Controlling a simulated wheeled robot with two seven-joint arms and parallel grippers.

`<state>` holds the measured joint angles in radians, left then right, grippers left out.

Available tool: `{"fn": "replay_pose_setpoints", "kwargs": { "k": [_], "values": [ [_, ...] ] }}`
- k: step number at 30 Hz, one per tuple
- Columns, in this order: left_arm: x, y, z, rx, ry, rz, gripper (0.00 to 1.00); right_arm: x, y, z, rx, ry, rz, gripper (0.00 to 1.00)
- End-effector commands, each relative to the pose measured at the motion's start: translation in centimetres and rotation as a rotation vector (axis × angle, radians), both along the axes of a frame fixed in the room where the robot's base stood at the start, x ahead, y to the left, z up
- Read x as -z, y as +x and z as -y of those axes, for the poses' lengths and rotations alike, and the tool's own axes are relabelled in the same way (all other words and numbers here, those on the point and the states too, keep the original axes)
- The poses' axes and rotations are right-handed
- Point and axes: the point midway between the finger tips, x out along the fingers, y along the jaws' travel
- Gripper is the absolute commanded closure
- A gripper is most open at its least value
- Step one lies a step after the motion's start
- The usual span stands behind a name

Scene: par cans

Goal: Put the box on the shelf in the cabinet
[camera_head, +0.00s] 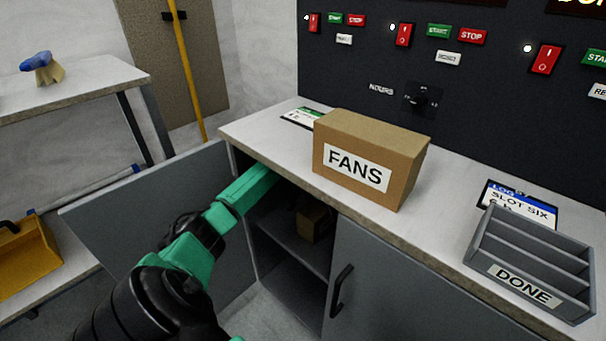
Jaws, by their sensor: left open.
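A brown cardboard box labelled FANS (372,152) sits on the white countertop. Below it, the grey cabinet (400,285) has its left door (145,225) swung open and its right door shut. Inside is a dark shelf (290,247), with a smaller brown box (313,222) on it, partly shadowed. My left gripper (262,176), green, is at the upper left of the cabinet opening, just below the counter edge and left of the small box. It is open with nothing seen in it; its fingertips are hard to make out. My right gripper is not in view.
A grey DONE tray (530,262) and a LOG sign (520,205) are on the counter at right. A dark panel with switches (450,60) stands behind. A side table (75,88) and a yellow bin (28,255) are at left. Counter space between FANS box and tray is clear.

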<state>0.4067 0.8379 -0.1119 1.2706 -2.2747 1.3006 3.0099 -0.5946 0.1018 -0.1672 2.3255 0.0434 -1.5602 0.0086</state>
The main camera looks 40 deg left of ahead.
Motion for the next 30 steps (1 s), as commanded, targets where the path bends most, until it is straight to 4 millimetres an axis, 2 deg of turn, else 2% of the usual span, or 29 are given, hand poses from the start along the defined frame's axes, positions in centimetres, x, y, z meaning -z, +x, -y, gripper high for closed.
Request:
{"fn": "replay_pose_setpoints", "kwargs": {
  "k": [7, 15, 24, 30],
  "values": [
    [0.0, -3.2, 0.1, 0.000, 0.000, -0.006, 0.00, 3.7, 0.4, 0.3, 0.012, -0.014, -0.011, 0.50],
    [0.1, -6.9, 0.2, 0.000, 0.000, -0.006, 0.00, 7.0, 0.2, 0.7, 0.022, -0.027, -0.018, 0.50],
    [0.2, -10.9, 0.3, 0.000, 0.000, -0.006, 0.00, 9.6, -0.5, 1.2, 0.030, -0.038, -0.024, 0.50],
    [0.1, -11.8, 0.3, 0.000, 0.001, -0.002, 0.00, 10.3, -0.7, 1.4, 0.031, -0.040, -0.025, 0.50]
  ]
}}
